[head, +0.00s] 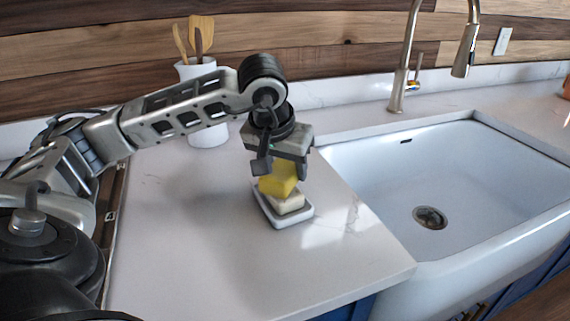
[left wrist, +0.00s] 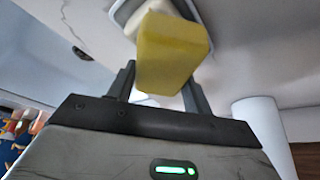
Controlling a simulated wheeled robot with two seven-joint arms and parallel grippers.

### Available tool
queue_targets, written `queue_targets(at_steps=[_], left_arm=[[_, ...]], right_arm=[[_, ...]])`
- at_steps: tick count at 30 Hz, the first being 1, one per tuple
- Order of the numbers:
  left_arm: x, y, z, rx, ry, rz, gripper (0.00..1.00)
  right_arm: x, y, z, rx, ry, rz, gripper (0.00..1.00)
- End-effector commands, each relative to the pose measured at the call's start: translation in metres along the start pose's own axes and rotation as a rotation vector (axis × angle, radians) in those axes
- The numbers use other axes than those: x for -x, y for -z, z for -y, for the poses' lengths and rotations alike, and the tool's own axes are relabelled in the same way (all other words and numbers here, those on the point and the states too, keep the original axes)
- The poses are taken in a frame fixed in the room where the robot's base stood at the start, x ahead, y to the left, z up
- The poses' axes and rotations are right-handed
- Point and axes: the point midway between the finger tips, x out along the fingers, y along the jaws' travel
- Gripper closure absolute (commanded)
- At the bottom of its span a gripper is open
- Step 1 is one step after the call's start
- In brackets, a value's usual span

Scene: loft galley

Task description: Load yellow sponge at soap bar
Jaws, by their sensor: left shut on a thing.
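My left gripper (head: 279,167) is shut on the yellow sponge (head: 279,181), pointing down over the counter. The sponge also shows between the fingers in the left wrist view (left wrist: 171,52). Right below it, the cream soap bar (head: 287,203) lies in a white soap dish (head: 280,221) on the counter. The sponge overlaps the top of the soap bar in the head view; I cannot tell whether they touch. The bar is partly hidden behind the sponge in the left wrist view (left wrist: 150,10). My right gripper is not in view.
A white sink (head: 385,190) with a tall faucet (head: 397,92) lies to the right of the dish. A white crock (head: 207,132) with wooden utensils stands behind the arm. The counter (head: 200,270) in front of the dish is clear up to its front edge.

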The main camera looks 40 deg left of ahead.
Motion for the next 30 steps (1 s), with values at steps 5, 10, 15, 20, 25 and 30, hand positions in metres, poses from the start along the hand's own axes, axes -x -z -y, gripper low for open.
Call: queue_targets(at_steps=[5, 10, 15, 20, 25, 30], left_arm=[[0.018, 0.008, 0.000, 0.001, -0.002, -0.003, 0.68], [0.031, 0.013, 0.000, 0.001, -0.002, -0.004, 0.68], [0.044, 0.019, 0.000, 0.001, -0.002, -0.004, 0.68], [0.056, 0.024, 0.000, 0.001, -0.002, -0.005, 0.68], [0.061, 0.026, 0.000, 0.001, -0.001, -0.004, 0.68], [0.060, 0.025, 0.000, 0.001, -0.002, -0.004, 0.68]], right_arm=[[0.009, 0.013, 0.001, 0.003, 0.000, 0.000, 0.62], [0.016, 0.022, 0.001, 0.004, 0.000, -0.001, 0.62], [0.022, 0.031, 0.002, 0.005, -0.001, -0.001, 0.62], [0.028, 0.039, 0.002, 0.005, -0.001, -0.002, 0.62], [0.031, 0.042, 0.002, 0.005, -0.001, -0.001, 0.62], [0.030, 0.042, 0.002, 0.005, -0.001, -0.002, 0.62]])
